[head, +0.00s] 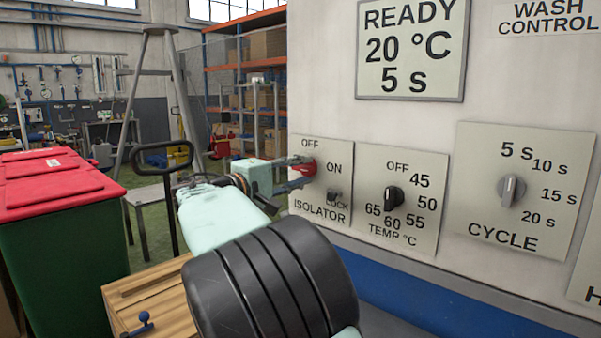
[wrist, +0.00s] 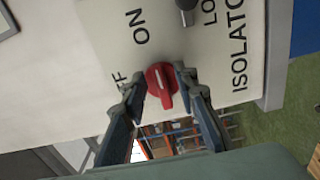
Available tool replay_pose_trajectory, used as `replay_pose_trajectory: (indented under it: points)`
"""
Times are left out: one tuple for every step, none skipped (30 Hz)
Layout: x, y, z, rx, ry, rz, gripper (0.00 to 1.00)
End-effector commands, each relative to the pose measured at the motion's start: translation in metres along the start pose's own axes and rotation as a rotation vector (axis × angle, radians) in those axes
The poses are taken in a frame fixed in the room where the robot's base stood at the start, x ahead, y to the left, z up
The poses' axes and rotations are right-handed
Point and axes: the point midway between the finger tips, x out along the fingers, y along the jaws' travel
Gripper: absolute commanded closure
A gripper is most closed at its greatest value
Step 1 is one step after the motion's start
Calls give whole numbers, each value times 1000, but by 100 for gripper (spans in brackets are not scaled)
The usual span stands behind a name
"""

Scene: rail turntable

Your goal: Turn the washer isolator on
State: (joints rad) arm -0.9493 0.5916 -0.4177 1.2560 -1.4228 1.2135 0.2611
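The isolator panel (head: 325,215) on the washer front is marked OFF, ON and LOCK. Its red knob (head: 309,169) is partly hidden by my fingers in the head view. In the wrist view the red knob (wrist: 158,80) sits between my fingertips, its grip bar pointing down the picture. My gripper (wrist: 160,85) is open around the knob, one finger on each side, with narrow gaps showing; contact is unclear. In the head view my gripper (head: 297,172) reaches the panel from the left. A small dark LOCK part (head: 334,197) is below right of the knob.
The temperature dial (head: 393,197) and cycle dial (head: 511,190) are to the right. A display (head: 411,48) reads READY, 20 °C, 5 s. A green bin (head: 60,240) with a red lid and a wooden crate (head: 150,301) stand at the left.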

Motion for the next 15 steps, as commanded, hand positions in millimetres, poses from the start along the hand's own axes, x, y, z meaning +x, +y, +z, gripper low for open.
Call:
replay_pose_trajectory:
  points:
    - [0,0,0,0,0,0,73]
    - [0,0,0,0,0,0,73]
    - [0,0,0,-1,0,0,73]
    - [-1,0,0,-1,0,0,73]
    - [-2,0,0,0,0,0,73]
    - [-4,0,0,0,1,0,73]
    - [-7,0,0,0,2,0,73]
    - [-11,0,0,0,2,0,73]
    - [-16,0,0,0,2,0,73]
    - [-22,0,-1,-1,3,0,73]
    - [-28,0,-1,-1,4,-1,73]
    - [-36,0,-1,-1,3,0,73]
    - [-43,0,-1,-1,5,0,73]
    - [-50,0,-1,-1,4,0,73]
    - [-59,0,-1,-1,4,0,73]
